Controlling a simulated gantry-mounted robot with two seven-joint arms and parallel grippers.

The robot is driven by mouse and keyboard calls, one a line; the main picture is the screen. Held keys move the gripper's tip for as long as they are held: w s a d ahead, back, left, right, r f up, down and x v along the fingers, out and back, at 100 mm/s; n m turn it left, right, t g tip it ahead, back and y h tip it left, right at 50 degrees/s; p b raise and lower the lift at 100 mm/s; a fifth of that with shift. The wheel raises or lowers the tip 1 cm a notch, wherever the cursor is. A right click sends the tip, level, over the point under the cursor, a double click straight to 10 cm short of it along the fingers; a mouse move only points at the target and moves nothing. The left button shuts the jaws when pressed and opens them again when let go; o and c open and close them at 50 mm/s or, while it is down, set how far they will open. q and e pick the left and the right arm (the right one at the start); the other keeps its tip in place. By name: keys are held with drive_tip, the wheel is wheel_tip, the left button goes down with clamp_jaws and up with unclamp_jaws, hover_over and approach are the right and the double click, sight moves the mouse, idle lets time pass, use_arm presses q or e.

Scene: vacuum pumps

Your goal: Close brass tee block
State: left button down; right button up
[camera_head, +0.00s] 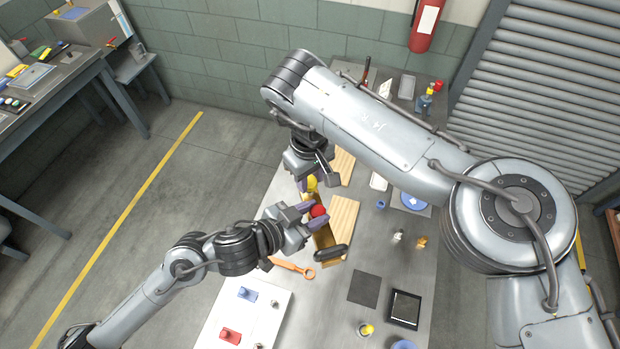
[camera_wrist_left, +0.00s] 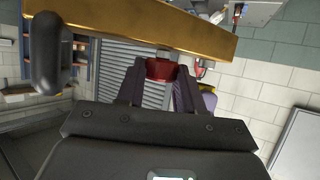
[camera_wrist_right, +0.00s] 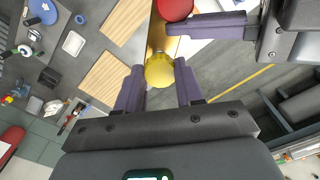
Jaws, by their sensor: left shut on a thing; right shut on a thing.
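The brass tee block (camera_head: 323,238) is over the middle of the table, with a black handle (camera_head: 333,252), a red knob (camera_head: 319,211) and a yellow knob (camera_head: 312,182). My left gripper (camera_head: 313,213) is shut on the red knob; in the left wrist view the red knob (camera_wrist_left: 160,69) is between its fingers, below the brass body (camera_wrist_left: 150,25). The black handle (camera_wrist_left: 47,52) is at upper left there. My right gripper (camera_head: 307,184) is shut on the yellow knob; the right wrist view shows that yellow knob (camera_wrist_right: 159,71) between the fingertips, with the red knob (camera_wrist_right: 175,8) above.
Wooden blocks (camera_head: 344,215) lie right beside the tee block. An orange wrench (camera_head: 292,267) and a white board (camera_head: 243,312) lie nearer the front. A dark mat (camera_head: 364,288) and black tray (camera_head: 404,309) are at right. My right arm spans above the table.

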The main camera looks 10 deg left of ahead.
drive_tip(key=shift+f, duration=0.1)
drive_tip(key=shift+f, duration=0.8)
drive_tip(key=shift+f, duration=0.55)
drive_tip(key=m, duration=1.3)
